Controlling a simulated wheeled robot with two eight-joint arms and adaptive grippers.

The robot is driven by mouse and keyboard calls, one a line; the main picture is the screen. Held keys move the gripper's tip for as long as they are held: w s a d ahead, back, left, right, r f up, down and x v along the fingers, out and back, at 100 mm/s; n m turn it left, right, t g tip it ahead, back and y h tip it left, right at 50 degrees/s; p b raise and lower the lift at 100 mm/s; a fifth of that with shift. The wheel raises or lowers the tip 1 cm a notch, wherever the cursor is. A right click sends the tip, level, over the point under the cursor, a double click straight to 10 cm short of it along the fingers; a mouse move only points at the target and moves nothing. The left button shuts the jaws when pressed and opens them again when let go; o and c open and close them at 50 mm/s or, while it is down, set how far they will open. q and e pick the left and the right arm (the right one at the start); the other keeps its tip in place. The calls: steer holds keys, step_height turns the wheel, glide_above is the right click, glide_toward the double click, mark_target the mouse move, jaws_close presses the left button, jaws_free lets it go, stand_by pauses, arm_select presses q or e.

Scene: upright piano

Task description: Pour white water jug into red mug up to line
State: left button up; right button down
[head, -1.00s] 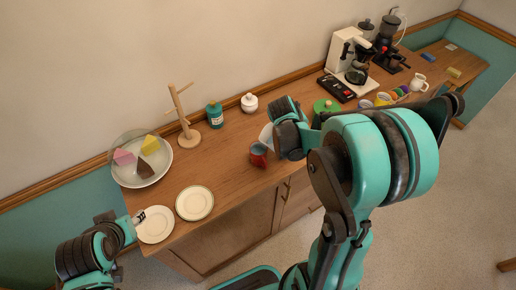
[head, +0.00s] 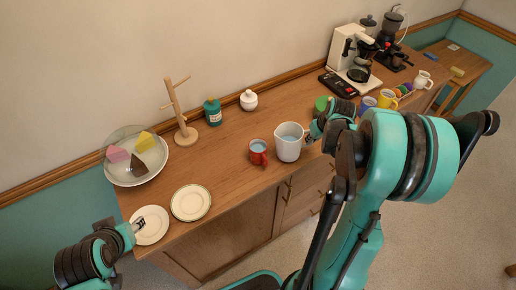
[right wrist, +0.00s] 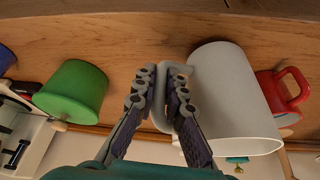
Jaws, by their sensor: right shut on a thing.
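The white water jug (head: 289,150) stands upright at the front of the wooden counter, with pale blue water visible in its mouth. My right gripper (head: 311,134) is shut on its handle, on the right side; the right wrist view shows the fingers (right wrist: 167,82) closed around the handle of the jug (right wrist: 232,95). The red mug (head: 258,158) is upright just left of the jug, with bluish water inside; the line cannot be made out. The mug also shows in the right wrist view (right wrist: 278,92). My left gripper (head: 138,225) is low at the left, by a plate; its opening is unclear.
Two white plates (head: 190,203) lie left of the mug. A cake dish (head: 130,178), wooden mug tree (head: 181,118), teal bottle (head: 213,114) and white sugar pot (head: 249,101) stand behind. A green canister (right wrist: 72,90) and coloured mugs (head: 387,99) are right of the jug.

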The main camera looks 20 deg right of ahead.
steer(key=shift+d+f, duration=0.15)
steer(key=shift+f, duration=0.05)
steer(key=shift+r, duration=0.15)
step_height(320, 180, up, 5)
steer(key=p, duration=0.3)
steer(key=shift+p, duration=0.4)
steer(key=shift+s+f, duration=0.1)
steer(key=shift+f, duration=0.1)
